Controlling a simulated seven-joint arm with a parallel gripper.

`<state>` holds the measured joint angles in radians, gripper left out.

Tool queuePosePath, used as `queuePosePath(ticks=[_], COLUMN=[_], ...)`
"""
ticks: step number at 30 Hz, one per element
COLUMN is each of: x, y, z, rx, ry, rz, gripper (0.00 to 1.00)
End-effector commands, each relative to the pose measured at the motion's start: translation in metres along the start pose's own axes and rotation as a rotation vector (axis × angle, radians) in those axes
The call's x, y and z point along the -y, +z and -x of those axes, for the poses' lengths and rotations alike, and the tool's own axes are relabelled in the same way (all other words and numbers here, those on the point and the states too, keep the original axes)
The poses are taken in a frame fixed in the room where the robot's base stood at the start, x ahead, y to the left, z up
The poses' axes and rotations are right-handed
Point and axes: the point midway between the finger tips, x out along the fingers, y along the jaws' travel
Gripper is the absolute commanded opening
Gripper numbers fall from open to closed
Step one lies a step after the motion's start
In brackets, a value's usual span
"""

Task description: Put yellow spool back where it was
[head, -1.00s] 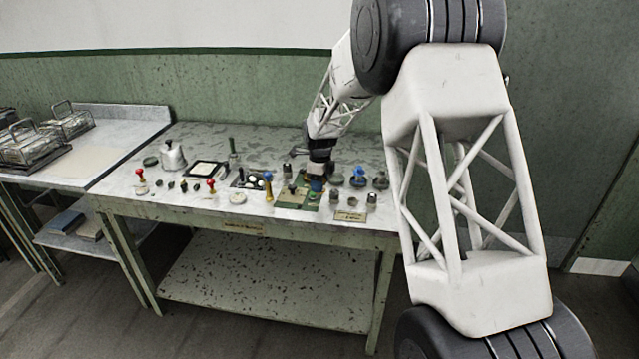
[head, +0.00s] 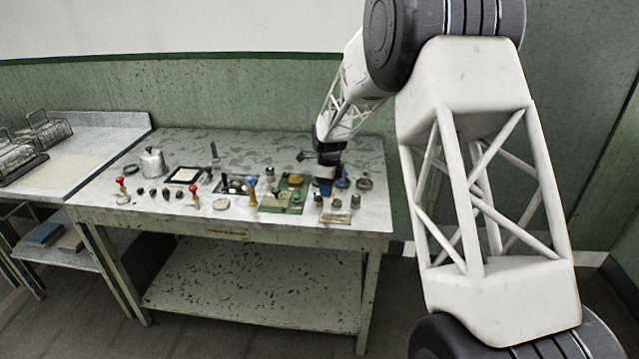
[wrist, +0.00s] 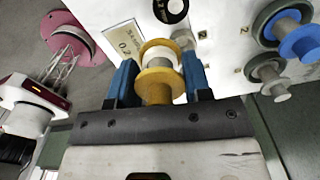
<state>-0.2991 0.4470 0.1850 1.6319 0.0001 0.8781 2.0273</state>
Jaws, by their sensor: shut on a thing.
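The yellow spool (wrist: 156,88) shows in the wrist view, with yellow flanges and a pale wound middle. My gripper (wrist: 158,70) is shut on it, one blue finger on each side. In the head view my gripper (head: 325,186) is low over the right part of the worktable (head: 135,212); the held spool cannot be made out there. I cannot tell whether the spool touches the table.
A blue spool (wrist: 301,42) and a grey spool (wrist: 268,74) stand to the right in the wrist view. A label plate (wrist: 122,38) lies left of the fingers.

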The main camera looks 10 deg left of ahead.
Motion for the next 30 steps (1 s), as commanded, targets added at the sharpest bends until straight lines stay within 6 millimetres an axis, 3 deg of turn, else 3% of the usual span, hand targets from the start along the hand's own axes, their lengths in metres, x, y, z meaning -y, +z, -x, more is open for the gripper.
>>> queuePosePath(ticks=[14, 30], x=[0.006, 0.060], y=[0.003, 0.029], z=[0.000, -0.007], rx=[0.000, 0.000], ry=[0.000, 0.000], rz=[0.000, 0.000], gripper=[0.18, 0.18])
